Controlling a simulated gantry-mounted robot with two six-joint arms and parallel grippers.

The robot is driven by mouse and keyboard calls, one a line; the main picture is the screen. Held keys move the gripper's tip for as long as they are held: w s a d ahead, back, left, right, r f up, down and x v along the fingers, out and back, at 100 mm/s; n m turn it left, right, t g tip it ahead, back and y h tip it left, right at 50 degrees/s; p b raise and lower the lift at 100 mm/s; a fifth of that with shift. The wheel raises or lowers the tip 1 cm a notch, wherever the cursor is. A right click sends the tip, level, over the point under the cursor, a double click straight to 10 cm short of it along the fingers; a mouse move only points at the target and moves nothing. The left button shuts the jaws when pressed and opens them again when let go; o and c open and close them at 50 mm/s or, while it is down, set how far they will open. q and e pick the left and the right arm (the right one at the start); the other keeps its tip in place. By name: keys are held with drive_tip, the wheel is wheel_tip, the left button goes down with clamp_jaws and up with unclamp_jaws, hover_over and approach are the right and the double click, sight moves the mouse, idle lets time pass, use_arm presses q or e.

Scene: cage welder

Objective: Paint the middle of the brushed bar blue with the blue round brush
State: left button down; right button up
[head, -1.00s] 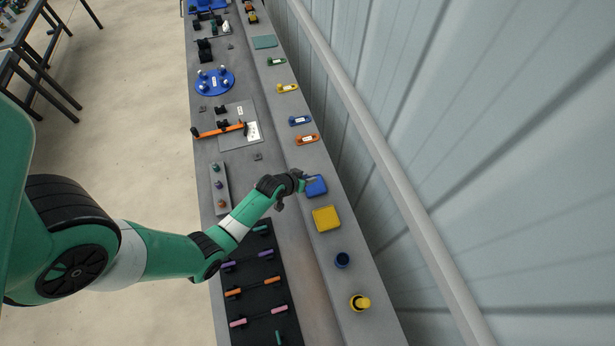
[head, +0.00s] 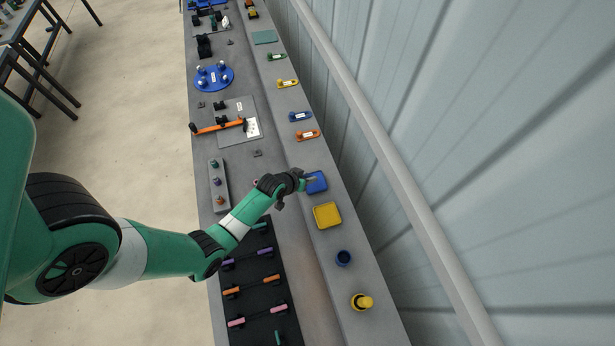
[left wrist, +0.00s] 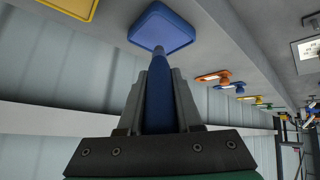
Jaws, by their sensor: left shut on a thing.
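My left gripper (head: 299,180) is over the bench's right-hand ledge, beside the square blue paint tray (head: 317,182). In the left wrist view, it is shut on the blue round brush (left wrist: 158,100), whose tip points at the blue tray (left wrist: 165,32) and overlaps its near edge. I cannot tell whether the tip touches the paint. An orange bar (head: 218,127) with dark ends lies across a grey plate farther up the bench. I cannot tell from its surface whether it is the brushed bar. My right gripper is not in view.
A black mat (head: 262,285) holds several coloured bars. A blue round fixture (head: 214,78) is farther up. A wall and pipe bound the right side.

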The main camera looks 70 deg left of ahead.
use_arm(q)
drive_tip(key=shift+f+b, duration=0.6)
drive_tip(key=shift+f, duration=0.2)
idle(1.3)
wheel_tip(320, 180, up, 7)
drive_tip(key=p, duration=0.6)
drive_tip(key=shift+r+p, duration=0.1)
drive_tip(key=shift+p, duration=0.25)
